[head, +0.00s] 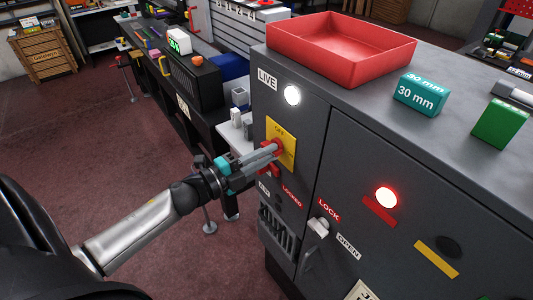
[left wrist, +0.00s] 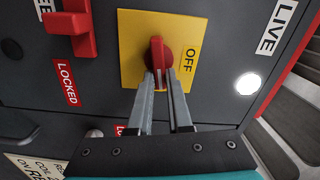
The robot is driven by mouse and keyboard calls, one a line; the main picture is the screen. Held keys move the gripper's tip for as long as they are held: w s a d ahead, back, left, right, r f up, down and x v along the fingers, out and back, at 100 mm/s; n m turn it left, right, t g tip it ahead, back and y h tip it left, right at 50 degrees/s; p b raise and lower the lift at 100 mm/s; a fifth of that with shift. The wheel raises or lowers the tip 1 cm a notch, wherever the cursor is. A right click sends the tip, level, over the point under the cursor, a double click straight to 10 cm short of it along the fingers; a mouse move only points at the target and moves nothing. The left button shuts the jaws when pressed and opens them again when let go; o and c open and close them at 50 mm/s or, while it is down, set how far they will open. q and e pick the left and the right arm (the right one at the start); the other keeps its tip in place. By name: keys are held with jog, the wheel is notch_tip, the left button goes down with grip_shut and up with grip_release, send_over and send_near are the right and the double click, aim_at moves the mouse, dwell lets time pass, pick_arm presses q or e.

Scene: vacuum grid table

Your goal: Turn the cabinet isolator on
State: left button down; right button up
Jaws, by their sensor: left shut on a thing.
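The cabinet isolator is a red rotary handle (head: 279,147) on a yellow plate (head: 290,150) on the grey cabinet's narrow left face. In the left wrist view the handle (left wrist: 158,50) stands lengthwise up the picture, with the word OFF on the plate beside it. My left gripper (head: 270,153) is shut on the handle; its two fingers (left wrist: 163,85) straddle the handle's near end. Above the plate, a white lamp (head: 292,95) beside the LIVE label is lit. My right gripper is out of view.
A red latch (left wrist: 75,28) sits beside the plate near the LOCKED label (left wrist: 67,82). The cabinet door has a lit red lamp (head: 386,197) and a lock knob (head: 318,227). A red tray (head: 345,65), teal block (head: 420,95) and green block (head: 501,123) stand on top.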

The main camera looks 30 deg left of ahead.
pick_arm(q)
jog(key=shift+f+m, duration=0.1)
jog(key=shift+m, duration=0.5)
jog(key=c, duration=0.8)
grip_release()
jog(key=shift+c, duration=0.2)
jog(key=v, duration=1.5)
jog(key=shift+s+b, duration=0.15)
jog(key=shift+b, duration=0.2)
